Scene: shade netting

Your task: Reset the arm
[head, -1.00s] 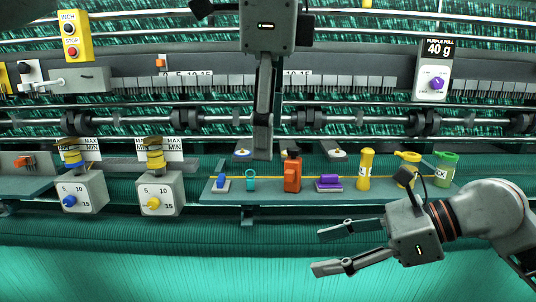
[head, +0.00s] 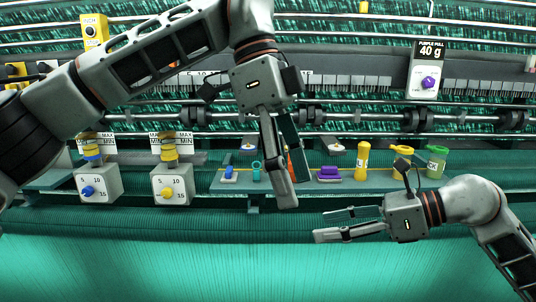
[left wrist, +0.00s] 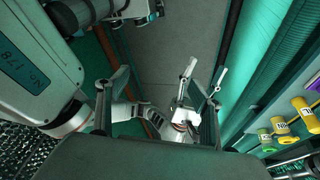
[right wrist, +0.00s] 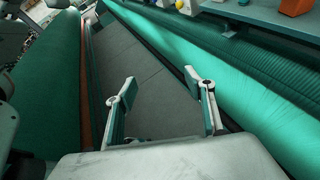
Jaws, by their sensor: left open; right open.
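My left gripper (head: 290,178) is open and empty. In the head view it points down in front of the shelf of small parts, and it partly hides an orange object (head: 293,162) there. Its open fingers show in the left wrist view (left wrist: 160,88). My right gripper (head: 322,224) is open and empty, pointing left in front of the shelf's right part, above the green netting. Its spread fingers show in the right wrist view (right wrist: 165,95), over a dark grey floor strip.
The shelf (head: 270,186) carries a blue piece (head: 229,174), a purple block (head: 329,173) and yellow and green bottles. Two dial boxes (head: 98,185) stand left of it. A purple-knob box (head: 429,80) hangs at upper right. Green netting (head: 260,265) fills the front.

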